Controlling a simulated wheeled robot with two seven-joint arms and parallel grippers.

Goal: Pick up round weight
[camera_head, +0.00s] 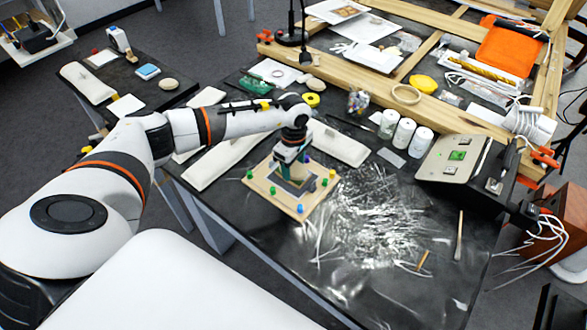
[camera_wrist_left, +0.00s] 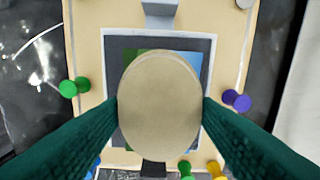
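The round weight (camera_wrist_left: 158,92) is a flat beige disc in the middle of the left wrist view. My left gripper (camera_head: 288,160) is over the wooden board on the table; its two green fingers press on opposite sides of the disc. It is shut on the disc. Behind the disc, the board (camera_wrist_left: 88,22) carries a dark-framed picture piece (camera_wrist_left: 195,60) in green and blue. I cannot tell how high the disc is above it. My right gripper is not in view.
Coloured pins, such as a green (camera_wrist_left: 68,88) and a purple one (camera_wrist_left: 236,100), stand around the picture piece. Another beige disc (camera_head: 168,84) lies on the left table. Shiny strands cover the table's middle.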

